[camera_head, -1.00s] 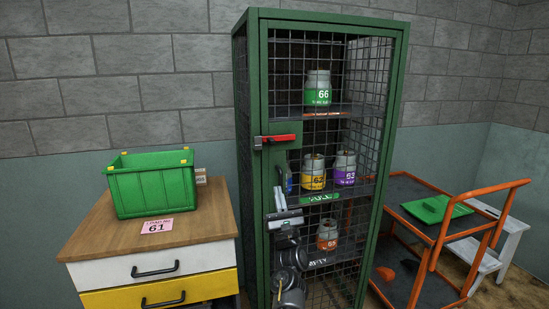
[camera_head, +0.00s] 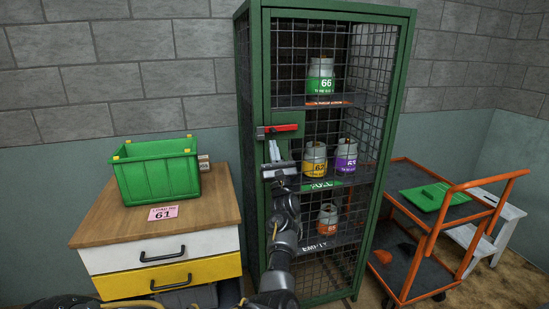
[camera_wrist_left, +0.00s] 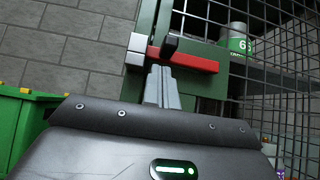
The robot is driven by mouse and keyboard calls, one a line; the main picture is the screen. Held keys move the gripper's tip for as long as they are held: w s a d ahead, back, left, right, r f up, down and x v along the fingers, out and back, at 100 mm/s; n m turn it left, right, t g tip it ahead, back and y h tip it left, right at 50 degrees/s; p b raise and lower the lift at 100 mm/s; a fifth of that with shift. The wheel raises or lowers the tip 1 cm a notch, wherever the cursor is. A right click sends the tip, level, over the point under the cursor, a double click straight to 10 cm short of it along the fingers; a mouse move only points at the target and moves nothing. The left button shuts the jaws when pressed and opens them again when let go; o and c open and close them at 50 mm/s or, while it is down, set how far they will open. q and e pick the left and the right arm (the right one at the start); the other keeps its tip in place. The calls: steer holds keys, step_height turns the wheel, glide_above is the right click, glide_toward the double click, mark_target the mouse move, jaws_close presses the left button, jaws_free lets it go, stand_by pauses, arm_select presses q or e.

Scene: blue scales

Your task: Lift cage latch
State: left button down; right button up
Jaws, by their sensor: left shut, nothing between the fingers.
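The cage (camera_head: 258,220) is a tall green cabinet with a wire mesh door. Its red latch handle (camera_head: 283,128) lies level on the left side of the door, with a grey metal catch at its left end. The latch also shows in the left wrist view (camera_wrist_left: 190,60). My left gripper (camera_head: 274,150) is just below the latch, fingers pointing up. In the left wrist view its pale fingers (camera_wrist_left: 160,86) are together and empty, close under the latch's left part; I cannot tell whether they touch it. My right gripper is not seen.
Gas canisters stand on the cage shelves, including a green one (camera_head: 319,82). A green crate (camera_head: 158,178) and a pink 61 card (camera_head: 163,213) are on the wooden-topped drawer unit (camera_head: 110,225) at left. An orange trolley (camera_head: 432,245) stands at right.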

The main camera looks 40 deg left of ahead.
arm_select(q)
steer(key=shift+r, duration=0.75)
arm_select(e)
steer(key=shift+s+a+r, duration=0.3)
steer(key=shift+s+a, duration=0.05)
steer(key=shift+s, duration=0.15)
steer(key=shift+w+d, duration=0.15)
